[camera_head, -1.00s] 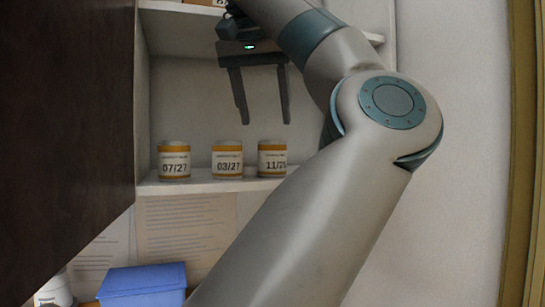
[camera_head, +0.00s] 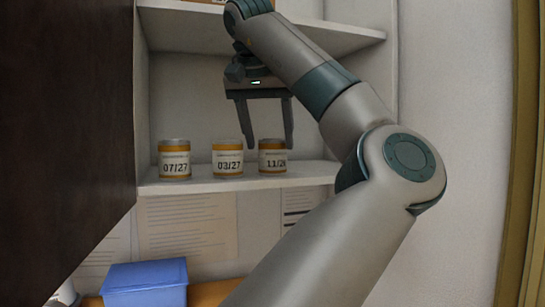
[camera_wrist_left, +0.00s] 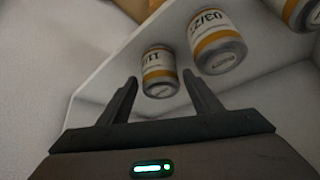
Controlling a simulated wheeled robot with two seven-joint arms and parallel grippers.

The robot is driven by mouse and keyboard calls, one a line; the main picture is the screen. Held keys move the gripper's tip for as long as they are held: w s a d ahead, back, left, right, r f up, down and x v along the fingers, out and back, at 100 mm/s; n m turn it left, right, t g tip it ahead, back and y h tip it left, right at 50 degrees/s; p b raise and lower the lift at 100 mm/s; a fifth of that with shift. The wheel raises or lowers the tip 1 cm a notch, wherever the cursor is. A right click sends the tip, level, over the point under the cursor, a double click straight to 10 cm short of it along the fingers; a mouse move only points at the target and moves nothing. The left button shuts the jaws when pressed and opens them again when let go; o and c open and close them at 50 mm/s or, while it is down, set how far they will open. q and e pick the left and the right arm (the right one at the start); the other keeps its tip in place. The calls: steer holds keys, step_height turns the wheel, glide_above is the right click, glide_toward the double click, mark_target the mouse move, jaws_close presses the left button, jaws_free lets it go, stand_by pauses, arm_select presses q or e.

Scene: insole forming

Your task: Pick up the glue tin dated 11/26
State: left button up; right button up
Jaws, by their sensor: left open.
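The glue tin marked 11/2, last digit unclear (camera_head: 272,162), is white with mustard bands and stands upright at the right of the row on the middle shelf. It also shows in the wrist view (camera_wrist_left: 157,70). My left gripper (camera_head: 269,146) is open and empty, fingers pointing down. In the head view its fingertips lie on either side of the tin's top. In the wrist view the tin shows between the fingertips. I cannot tell whether they touch it. My right gripper is not in view.
Tin 03/27 (camera_head: 227,160) stands close left of the 11/2 tin, near my left finger. Tin 07/27 (camera_head: 174,160) is farther left. An upper shelf (camera_head: 190,35) hangs above. A dark panel (camera_head: 65,120) blocks the left. A blue box (camera_head: 145,282) sits below.

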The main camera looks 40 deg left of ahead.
mark_target(272, 149)
arm_select(q)
steer(key=shift+w+p+x, duration=0.25)
steer(key=shift+p+x, duration=0.9)
steer(key=shift+x, duration=0.05)
steer(key=shift+p+x, duration=0.5)
steer(key=shift+x, duration=0.35)
steer(key=shift+w+a+f, duration=0.2)
steer(key=shift+w+f, duration=0.05)
steer(key=shift+f, duration=0.1)
steer(key=c, duration=1)
steer(key=shift+o, duration=0.2)
steer(key=shift+r, duration=0.15)
